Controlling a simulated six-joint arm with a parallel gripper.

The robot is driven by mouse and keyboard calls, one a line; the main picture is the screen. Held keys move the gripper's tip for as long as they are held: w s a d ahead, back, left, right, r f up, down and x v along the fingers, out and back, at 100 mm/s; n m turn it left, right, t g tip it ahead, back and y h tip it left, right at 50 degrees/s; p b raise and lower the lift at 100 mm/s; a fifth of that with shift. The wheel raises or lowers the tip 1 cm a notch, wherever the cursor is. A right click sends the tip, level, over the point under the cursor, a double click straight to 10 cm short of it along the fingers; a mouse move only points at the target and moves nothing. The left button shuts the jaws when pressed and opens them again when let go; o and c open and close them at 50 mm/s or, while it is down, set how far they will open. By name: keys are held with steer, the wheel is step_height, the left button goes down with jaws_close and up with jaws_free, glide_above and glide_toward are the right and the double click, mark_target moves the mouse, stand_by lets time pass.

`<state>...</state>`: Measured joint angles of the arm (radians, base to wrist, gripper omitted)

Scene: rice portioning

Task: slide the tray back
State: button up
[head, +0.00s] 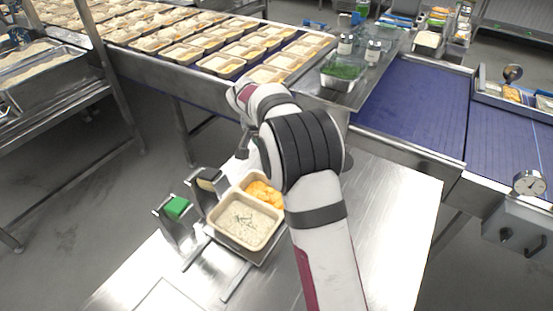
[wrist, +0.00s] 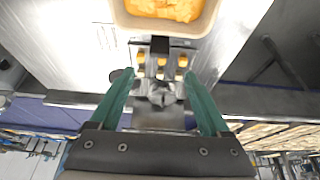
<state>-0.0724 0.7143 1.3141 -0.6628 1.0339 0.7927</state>
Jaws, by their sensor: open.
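A beige two-compartment tray (head: 231,239) sits on a metal stand on the steel table in the head view. Its larger, nearer compartment holds pale rice with dark specks, and its far one holds orange food. In the wrist view the orange end of the tray (wrist: 165,30) shows at the top edge. My gripper (wrist: 158,84) is open, with its two green fingers apart and the tray beyond their tips. A metal fixture (wrist: 158,62) shows between the fingers. My arm hides the gripper's fingers and part of the tray's right side in the head view.
Two upright brackets, one with a green block (head: 176,207), stand left of the tray. Behind is a conveyor (head: 408,108) and a belt of filled trays (head: 222,64). A dial gauge (head: 529,183) is at right. The steel table (head: 395,215) is clear right of my arm.

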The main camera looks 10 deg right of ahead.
steer(key=x, duration=1.2)
steer(key=shift+s, duration=0.1)
jaws_close()
steer(key=shift+a+r, duration=0.1)
stand_by(0.7)
